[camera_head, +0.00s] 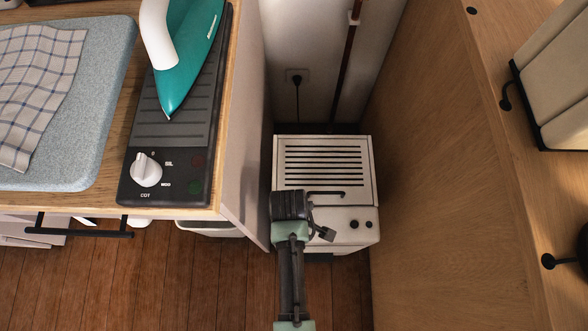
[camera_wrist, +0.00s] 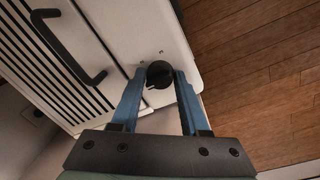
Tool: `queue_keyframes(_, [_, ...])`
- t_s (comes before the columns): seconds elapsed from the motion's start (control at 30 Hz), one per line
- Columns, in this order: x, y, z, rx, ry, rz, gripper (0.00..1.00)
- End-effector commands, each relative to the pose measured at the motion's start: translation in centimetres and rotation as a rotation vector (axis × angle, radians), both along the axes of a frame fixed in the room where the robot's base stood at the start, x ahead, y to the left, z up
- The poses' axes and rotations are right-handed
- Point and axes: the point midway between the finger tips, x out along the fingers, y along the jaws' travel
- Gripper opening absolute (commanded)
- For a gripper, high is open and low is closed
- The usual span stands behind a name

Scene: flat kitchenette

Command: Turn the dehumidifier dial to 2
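The dehumidifier (camera_head: 345,189) is a white box with a slatted top, standing on the floor in the gap at the picture's centre. In the wrist view its white casing (camera_wrist: 150,25) shows with a round black dial (camera_wrist: 160,74). My gripper (camera_wrist: 161,72) has its two blue fingers apart, one on each side of the dial. Whether the fingers touch the dial I cannot tell. In the head view my gripper (camera_head: 322,233) is at the front of the dehumidifier and hides part of its front panel. The dial's number marks are not readable.
A counter (camera_head: 232,85) with a teal iron (camera_head: 190,55) and a black panel with a white knob (camera_head: 146,169) stands at left. A wooden panel (camera_head: 440,180) closes the right side. A black handle (camera_wrist: 72,48) rises from the dehumidifier's top. Wooden floor (camera_wrist: 255,60) is clear in front.

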Motion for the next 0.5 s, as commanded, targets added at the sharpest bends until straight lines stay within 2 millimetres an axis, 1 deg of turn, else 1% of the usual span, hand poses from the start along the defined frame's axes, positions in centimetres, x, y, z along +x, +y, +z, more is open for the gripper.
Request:
queue_keyframes(0.03, [-0.06,0.05,-0.02,0.001,0.002,0.001,0.18])
queue_keyframes(0.13, [-0.08,0.06,-0.02,0.002,0.003,0.001,0.00])
queue_keyframes(0.5, [-0.08,0.09,0.14,0.001,0.003,-0.037,0.00])
